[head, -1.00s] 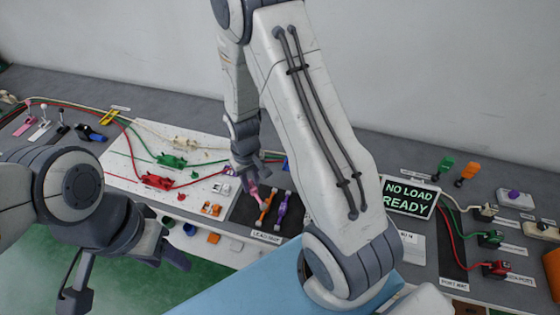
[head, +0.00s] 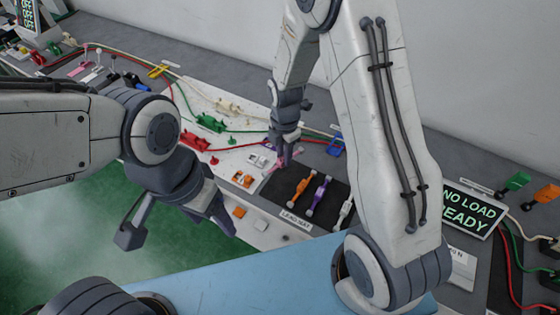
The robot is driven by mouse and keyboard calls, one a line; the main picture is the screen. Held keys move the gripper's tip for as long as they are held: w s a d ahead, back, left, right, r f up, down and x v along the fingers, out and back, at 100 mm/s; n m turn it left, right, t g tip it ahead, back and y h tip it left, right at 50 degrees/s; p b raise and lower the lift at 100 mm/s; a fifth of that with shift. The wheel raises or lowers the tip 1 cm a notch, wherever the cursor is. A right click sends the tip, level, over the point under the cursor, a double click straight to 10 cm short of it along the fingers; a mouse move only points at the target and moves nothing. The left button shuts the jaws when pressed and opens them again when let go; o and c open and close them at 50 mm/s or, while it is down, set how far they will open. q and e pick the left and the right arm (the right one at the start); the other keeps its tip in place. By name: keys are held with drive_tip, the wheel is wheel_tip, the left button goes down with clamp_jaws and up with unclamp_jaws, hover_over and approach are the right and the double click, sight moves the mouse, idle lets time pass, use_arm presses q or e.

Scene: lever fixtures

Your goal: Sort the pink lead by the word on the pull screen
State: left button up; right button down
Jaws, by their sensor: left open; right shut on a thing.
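My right gripper (head: 285,160) is shut on the pink lead (head: 272,163), at the back left of the dark lead mat (head: 285,195). The gripper hides most of the lead, and I cannot tell how high it is held. An orange lead (head: 303,191), a purple lead (head: 319,194) and a white lead (head: 345,212) lie on the mat. The screen (head: 470,208) at the right reads "NO LOAD READY", its left edge partly covered by my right arm. My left gripper (head: 178,228) is open and empty, in front of the white board, over the green floor.
The white board (head: 190,95) carries a green clamp (head: 210,122), a red clamp (head: 193,140) and wires. A blue item (head: 335,146) stands behind the mat. Green (head: 517,181) and orange (head: 547,194) levers stand back right. A screen (head: 28,12) at far left reads "OFF".

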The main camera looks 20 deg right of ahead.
sight(281, 164)
drive_tip(key=n, duration=0.2)
drive_tip(key=f+n, duration=0.1)
drive_tip(key=shift+w+a+n+b, duration=0.25)
drive_tip(key=shift+a+n+b, duration=0.05)
drive_tip(key=shift+a+b, duration=0.1)
drive_tip(key=shift+r, duration=0.1)
drive_tip(key=shift+f+b, duration=0.95)
drive_tip(key=shift+f, duration=0.6)
drive_tip(key=shift+f, duration=0.2)
drive_tip(key=shift+f, duration=0.4)
